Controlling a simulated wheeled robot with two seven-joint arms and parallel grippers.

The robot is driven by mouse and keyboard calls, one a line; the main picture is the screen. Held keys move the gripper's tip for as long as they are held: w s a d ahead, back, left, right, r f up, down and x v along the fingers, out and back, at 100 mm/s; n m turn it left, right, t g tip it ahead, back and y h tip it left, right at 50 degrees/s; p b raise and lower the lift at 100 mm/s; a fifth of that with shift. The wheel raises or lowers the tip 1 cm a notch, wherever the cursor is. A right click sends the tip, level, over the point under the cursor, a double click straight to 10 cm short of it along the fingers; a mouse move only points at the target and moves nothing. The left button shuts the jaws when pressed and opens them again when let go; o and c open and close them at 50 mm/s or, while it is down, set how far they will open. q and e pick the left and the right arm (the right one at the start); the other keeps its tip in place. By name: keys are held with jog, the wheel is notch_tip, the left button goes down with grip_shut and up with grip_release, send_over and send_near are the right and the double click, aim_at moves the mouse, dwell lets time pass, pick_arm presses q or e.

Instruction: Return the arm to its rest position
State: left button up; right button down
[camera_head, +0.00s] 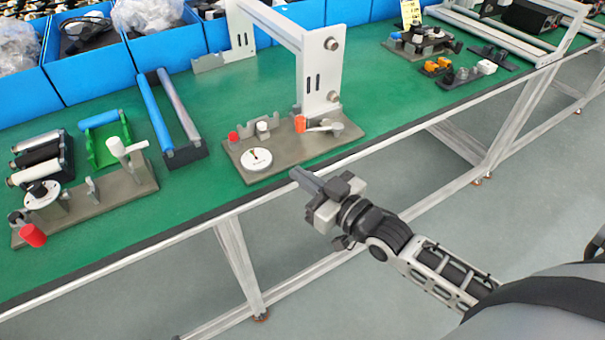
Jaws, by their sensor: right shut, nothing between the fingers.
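My right gripper (306,180) is shut and empty. Its fingertips point up and left, at the front edge of the green workbench (225,190) as seen in the head view. Whether they are over the edge or just in front of it I cannot tell. My right arm (425,265) comes in from the lower right, in front of the bench. My left gripper is not in view.
A fixture with a dial and red knobs (257,160) stands just beyond the gripper, below a metal frame (322,75). Another fixture (90,195) and rollers (155,115) are at left. Blue bins (90,85) line the back. Open floor (530,190) lies at right.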

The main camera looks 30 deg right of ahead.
jog(key=s+a+f+g+h, duration=0.1)
jog(key=s+a+f+g, duration=0.1)
jog(key=s+f, duration=0.5)
jog(key=s+a+f+m+g+h, duration=0.1)
jog(key=s+a+f+g+h, duration=0.1)
jog(key=s+f+g, duration=0.2)
jog(key=s+f, duration=0.3)
jog(key=shift+s+a+f+m+g+h, duration=0.15)
jog(key=shift+s+a+m+g+h, duration=0.1)
jog(key=shift+s+m+g+h, duration=0.1)
